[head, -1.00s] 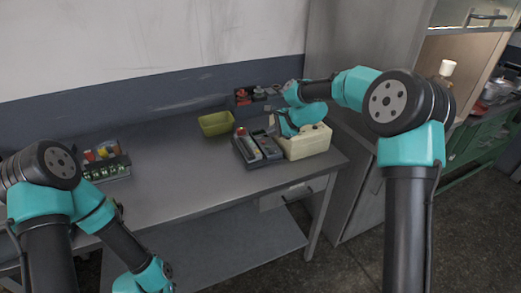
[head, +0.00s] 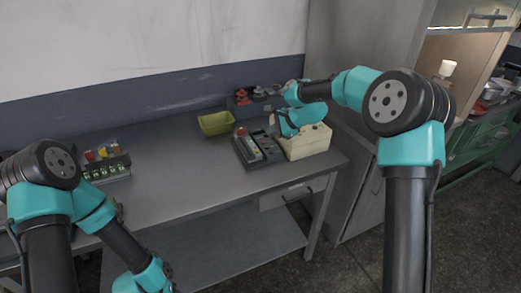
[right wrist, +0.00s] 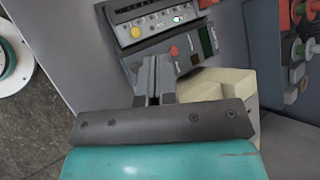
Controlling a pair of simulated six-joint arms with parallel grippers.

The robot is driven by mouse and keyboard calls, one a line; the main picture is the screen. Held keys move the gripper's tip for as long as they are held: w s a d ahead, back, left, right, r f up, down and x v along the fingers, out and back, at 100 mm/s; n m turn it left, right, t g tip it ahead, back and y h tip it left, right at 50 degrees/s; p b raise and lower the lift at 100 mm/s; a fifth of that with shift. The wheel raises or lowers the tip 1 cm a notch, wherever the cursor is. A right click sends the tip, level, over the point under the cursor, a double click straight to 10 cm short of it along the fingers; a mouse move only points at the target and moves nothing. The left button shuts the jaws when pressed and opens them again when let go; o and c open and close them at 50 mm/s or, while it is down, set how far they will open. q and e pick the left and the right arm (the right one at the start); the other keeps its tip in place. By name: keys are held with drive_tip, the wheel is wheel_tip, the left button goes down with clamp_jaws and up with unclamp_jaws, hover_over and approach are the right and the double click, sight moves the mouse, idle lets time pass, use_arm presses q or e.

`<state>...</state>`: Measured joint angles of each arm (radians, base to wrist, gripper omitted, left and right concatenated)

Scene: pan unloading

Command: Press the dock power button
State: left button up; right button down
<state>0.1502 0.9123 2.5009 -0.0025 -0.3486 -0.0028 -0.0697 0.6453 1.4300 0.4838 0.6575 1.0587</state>
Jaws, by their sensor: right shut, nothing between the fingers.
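The dark dock (head: 257,160) sits near the right end of the workbench; it also shows in the right wrist view (right wrist: 140,66). In that view its panel has a round red button (right wrist: 173,51) and a dark green display (right wrist: 206,38). A small lit green-white spot (right wrist: 177,18) shows on the grey unit beside the panel. I cannot tell which is the power button. My right gripper (right wrist: 155,60) is shut and empty, its fingertips close beside the red button; contact cannot be told. My left gripper is out of view; only its arm shows.
A cream box (head: 308,142) stands against the dock's right side. A yellow-green bin (head: 216,123) and a dark rack with red parts (head: 245,103) stand behind. A rack of small bottles (head: 105,165) is at left. The bench between is clear.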

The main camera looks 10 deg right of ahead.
sight(270, 152)
idle(0.7)
drive_tip(key=shift+w+a+r+g+h, duration=0.15)
drive_tip(key=shift+r+h, duration=0.1)
drive_tip(key=shift+r, duration=0.3)
drive_tip(key=shift+s+a+r+g+h, duration=0.15)
drive_tip(key=shift+r+h, duration=0.15)
drive_tip(key=shift+r, duration=0.2)
drive_tip(key=shift+w+a+r+g+h, duration=0.15)
drive_tip(key=shift+r+h, duration=0.1)
drive_tip(key=shift+r, duration=0.3)
drive_tip(key=shift+f, duration=0.15)
drive_tip(key=shift+f, duration=4.3)
drive_tip(key=shift+f, duration=0.15)
drive_tip(key=shift+f, duration=0.25)
